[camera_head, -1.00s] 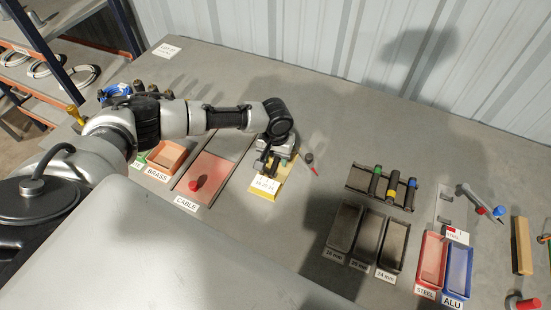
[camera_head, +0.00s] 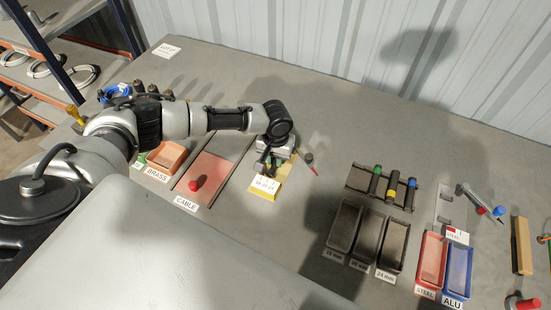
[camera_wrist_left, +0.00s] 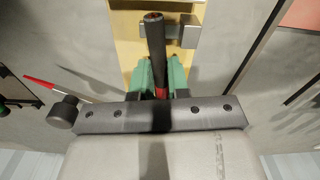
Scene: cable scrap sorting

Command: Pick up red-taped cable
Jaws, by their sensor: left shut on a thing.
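The red-taped cable (camera_wrist_left: 157,50) is a short dark rod with a red band near the fingers, seen in the left wrist view. My left gripper (camera_wrist_left: 160,78) has green fingertips shut on it, around the red-banded part. The far end of the cable sticks out over a yellow board (camera_wrist_left: 143,50) with a metal clip (camera_wrist_left: 183,33). In the head view my left gripper (camera_head: 267,164) is low over the yellow board (camera_head: 268,186) and hides the cable. I cannot tell whether the cable still touches the board. My right gripper is not in view.
A red pen-like item (camera_head: 311,164) lies just right. Grey bins (camera_head: 345,226), a STEEL tray (camera_head: 432,259) and an ALU tray (camera_head: 458,270) stand further right.

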